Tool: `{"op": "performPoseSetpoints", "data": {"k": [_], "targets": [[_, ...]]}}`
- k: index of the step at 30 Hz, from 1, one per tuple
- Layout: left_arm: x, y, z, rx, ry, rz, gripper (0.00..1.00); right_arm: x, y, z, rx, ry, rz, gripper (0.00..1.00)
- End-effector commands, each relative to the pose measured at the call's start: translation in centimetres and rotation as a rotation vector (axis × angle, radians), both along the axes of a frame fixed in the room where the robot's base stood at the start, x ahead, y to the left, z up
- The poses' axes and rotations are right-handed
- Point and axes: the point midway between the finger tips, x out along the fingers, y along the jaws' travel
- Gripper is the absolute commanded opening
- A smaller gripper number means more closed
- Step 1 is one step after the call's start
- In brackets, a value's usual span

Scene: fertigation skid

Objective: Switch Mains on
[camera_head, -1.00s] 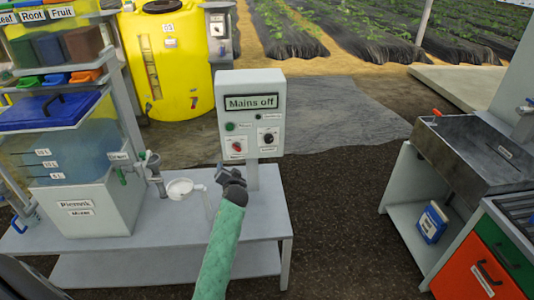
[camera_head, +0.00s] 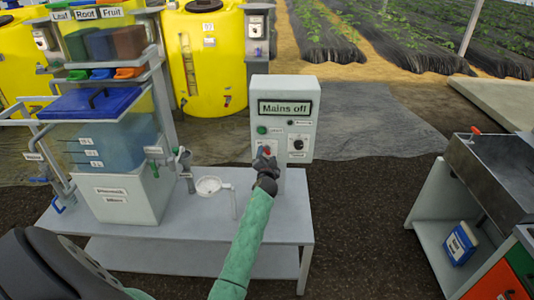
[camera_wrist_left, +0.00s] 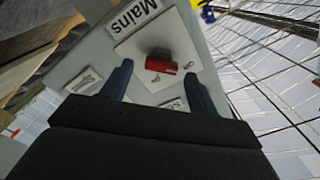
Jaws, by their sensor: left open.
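The grey control box (camera_head: 302,95) stands on a post at the bench's right end. Its display (camera_head: 285,108) reads "Mains off". In the left wrist view, a red rotary knob (camera_wrist_left: 161,66) sits on a white plate beside a label (camera_wrist_left: 133,16) reading "Mains". The knob's bar lies roughly across the picture. My left gripper (camera_head: 264,160) is at the box's lower left, partly hiding the knob. In the wrist view, its open fingers (camera_wrist_left: 159,88) stand either side of the knob's near side. I see no clear contact. My right gripper is out of view.
A green button (camera_head: 262,130) and a black selector (camera_head: 298,145) share the box face, close to my gripper. A white dish (camera_head: 208,186) and clear tank (camera_head: 120,150) stand left on the grey bench (camera_head: 255,232). A sink (camera_head: 490,165) stands right.

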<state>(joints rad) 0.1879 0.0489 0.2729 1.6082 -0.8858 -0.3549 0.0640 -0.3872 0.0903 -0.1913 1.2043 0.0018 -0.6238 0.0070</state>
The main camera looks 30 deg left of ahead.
Motion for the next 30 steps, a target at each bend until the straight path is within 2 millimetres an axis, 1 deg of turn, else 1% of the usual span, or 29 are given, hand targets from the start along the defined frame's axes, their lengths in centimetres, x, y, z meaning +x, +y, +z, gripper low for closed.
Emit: {"op": "performPoseSetpoints", "data": {"k": [4,13,17,18,20,30], "targets": [[0.73,0.48,0.06,-0.001,0.0,0.001,0.6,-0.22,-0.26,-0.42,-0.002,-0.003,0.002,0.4],[0.85,0.55,-0.03,0.0,0.0,0.0,0.6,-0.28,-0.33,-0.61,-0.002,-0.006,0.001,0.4],[0.85,0.55,-0.02,0.0,0.0,0.0,0.34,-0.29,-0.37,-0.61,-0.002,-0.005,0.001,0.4],[0.84,0.54,-0.02,0.0,0.0,0.0,0.27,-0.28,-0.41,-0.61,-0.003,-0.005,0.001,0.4],[0.85,0.53,-0.03,0.0,0.0,0.0,0.15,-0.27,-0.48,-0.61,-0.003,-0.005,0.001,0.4],[0.85,0.53,-0.09,0.034,0.021,0.0,0.15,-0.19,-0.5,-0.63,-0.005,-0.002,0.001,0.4]]}}
